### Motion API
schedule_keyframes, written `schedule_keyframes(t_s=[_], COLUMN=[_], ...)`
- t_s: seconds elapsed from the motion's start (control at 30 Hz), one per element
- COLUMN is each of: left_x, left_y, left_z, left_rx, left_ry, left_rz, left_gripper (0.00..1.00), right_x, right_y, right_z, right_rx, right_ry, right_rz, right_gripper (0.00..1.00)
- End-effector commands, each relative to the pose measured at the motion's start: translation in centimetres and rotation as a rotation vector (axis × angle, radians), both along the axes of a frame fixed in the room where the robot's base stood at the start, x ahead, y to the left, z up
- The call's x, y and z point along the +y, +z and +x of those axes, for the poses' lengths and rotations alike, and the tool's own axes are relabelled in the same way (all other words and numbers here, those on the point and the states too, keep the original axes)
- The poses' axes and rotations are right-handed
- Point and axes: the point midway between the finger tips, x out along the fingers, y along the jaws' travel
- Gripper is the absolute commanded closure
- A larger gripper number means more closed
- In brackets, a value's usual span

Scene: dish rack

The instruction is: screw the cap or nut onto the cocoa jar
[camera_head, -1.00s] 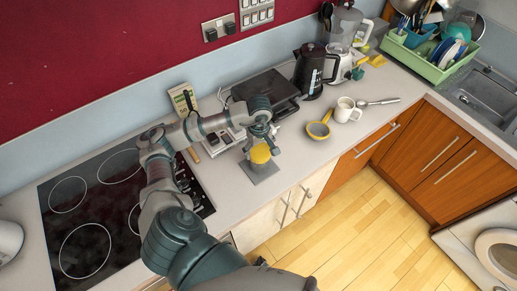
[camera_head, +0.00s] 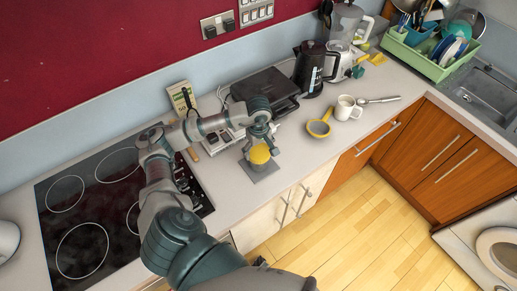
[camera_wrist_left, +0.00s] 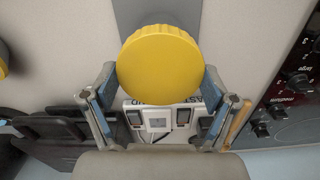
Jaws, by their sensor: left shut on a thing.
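The yellow cap (camera_head: 260,153) sits at the top of the cocoa jar, which stands on a grey mat (camera_head: 262,172) near the counter's front edge. The jar is mostly hidden under the cap and gripper. My left gripper (camera_head: 262,143) is over the jar, its fingers shut on the yellow cap. In the left wrist view the cap (camera_wrist_left: 160,65) fills the space between the two fingers (camera_wrist_left: 160,88), with one finger at each side. I cannot tell whether the cap's thread is engaged. My right gripper is not in view.
The black hob (camera_head: 95,215) lies to the left. A dark grill (camera_head: 265,92), a black kettle (camera_head: 311,68) and a blender stand behind. A yellow-handled sieve (camera_head: 319,128) and a white mug (camera_head: 345,108) lie to the right. A green dish rack (camera_head: 432,62) is at the back right.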

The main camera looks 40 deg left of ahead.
Motion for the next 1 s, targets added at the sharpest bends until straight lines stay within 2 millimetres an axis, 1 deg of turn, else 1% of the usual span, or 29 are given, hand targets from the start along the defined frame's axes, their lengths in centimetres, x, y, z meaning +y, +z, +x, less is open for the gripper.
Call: schedule_keyframes(t_s=[0.37, 0.83, 0.93, 1.0], left_x=[0.0, 0.0, 0.1, 0.1], left_y=[-0.8, -1.0, -1.2, -1.5], left_z=[0.0, 0.0, 0.0, 0.0], left_rx=[0.001, 0.0, 0.0, -0.001], left_ry=[0.0, -0.001, -0.059, -0.157], left_rz=[0.0, 0.0, 0.001, 0.003], left_gripper=[0.57, 0.57, 0.57, 0.57], right_x=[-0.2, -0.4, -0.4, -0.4], right_y=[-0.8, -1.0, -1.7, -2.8], right_z=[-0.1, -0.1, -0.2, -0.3], right_rx=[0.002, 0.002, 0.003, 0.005], right_ry=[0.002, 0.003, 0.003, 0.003], right_rz=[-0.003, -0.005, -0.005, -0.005], right_gripper=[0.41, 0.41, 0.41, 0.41])
